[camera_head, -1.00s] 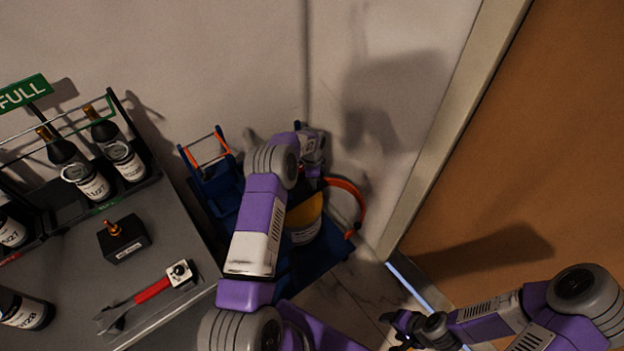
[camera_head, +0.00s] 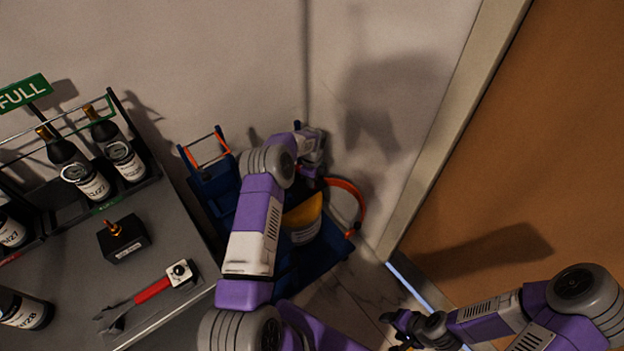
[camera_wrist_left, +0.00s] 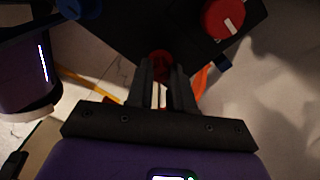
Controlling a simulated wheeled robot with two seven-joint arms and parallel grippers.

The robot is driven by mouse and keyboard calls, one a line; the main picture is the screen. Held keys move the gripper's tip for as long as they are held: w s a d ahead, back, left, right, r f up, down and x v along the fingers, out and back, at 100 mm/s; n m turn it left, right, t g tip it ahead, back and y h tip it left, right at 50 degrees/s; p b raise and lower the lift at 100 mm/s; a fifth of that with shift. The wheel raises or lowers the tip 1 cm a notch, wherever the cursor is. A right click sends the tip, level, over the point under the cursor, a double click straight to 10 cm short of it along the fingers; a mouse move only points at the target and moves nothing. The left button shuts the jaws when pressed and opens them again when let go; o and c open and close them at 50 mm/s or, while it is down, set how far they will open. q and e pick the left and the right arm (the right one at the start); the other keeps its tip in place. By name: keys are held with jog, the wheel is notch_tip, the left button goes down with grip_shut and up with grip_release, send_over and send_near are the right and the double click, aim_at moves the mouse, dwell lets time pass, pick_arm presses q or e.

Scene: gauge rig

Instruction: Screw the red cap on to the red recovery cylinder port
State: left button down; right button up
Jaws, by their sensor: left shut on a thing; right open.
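My left gripper (camera_wrist_left: 160,78) is shut on a small round red piece, which appears to be the red cap (camera_wrist_left: 160,63). It shows between the fingertips, in front of a dark body; whether it touches a port there I cannot tell. In the head view my left arm reaches over the blue cart and hides the fingertips. A cylinder with a yellow top (camera_head: 304,217), likely the recovery cylinder, stands on the cart, partly behind my arm; its red port is not distinguishable. My right gripper (camera_head: 397,328) is open and empty at the lower right.
The blue cart (camera_head: 318,265) stands in the corner beside the door (camera_head: 530,170). An orange hose (camera_head: 357,197) loops at its right. A red knob (camera_wrist_left: 223,18) sits near my left fingers. The grey bench (camera_head: 75,270) at left holds bottles and a red-handled tool (camera_head: 152,290).

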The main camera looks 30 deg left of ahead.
dwell(0.3)
pick_arm(q)
jog(key=shift+m, duration=1.4)
jog(key=c, duration=1.2)
grip_release()
jog(key=shift+o, duration=0.4)
jog(key=o, duration=0.5)
